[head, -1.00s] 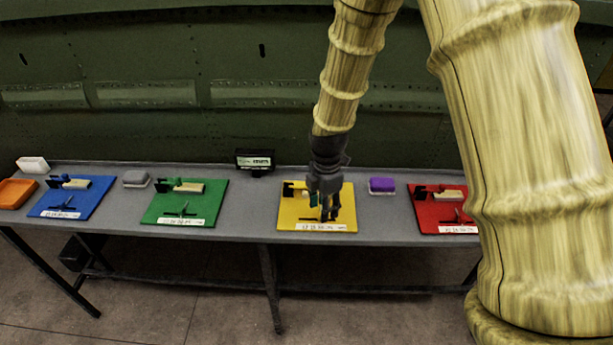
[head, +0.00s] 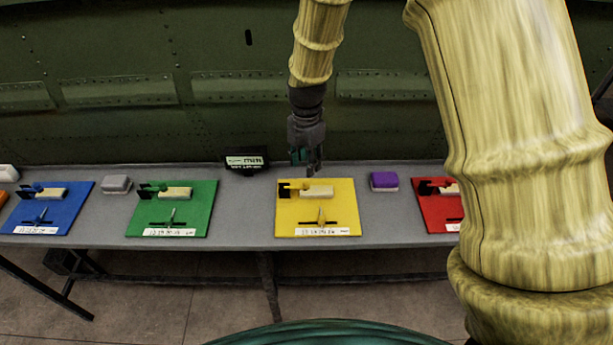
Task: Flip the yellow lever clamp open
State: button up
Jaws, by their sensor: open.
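The yellow board (head: 345,208) lies on the grey bench right of the picture's middle. On it are a dark bracket (head: 288,192) at the left, a pale block (head: 318,192) beside it, and a small yellow lever (head: 321,215) on a dark crossbar nearer the front edge. The lever appears to stand up from the crossbar; its exact angle is too small to tell. My gripper (head: 310,168) is open and points down near the board's far edge, above the pale block and apart from the lever. No part of the lever is hidden by the gripper.
Similar green (head: 198,215), blue (head: 75,205) and red (head: 430,215) boards share the bench (head: 240,210). A purple block (head: 383,181), a grey block (head: 116,184) and a small display (head: 246,160) stand towards the back. A green fuselage wall (head: 200,120) rises behind.

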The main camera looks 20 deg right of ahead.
aim_at(306, 181)
jog(key=shift+f+p, duration=1.15)
jog(key=shift+f, duration=2.75)
jog(key=shift+c, duration=0.2)
grip_shut()
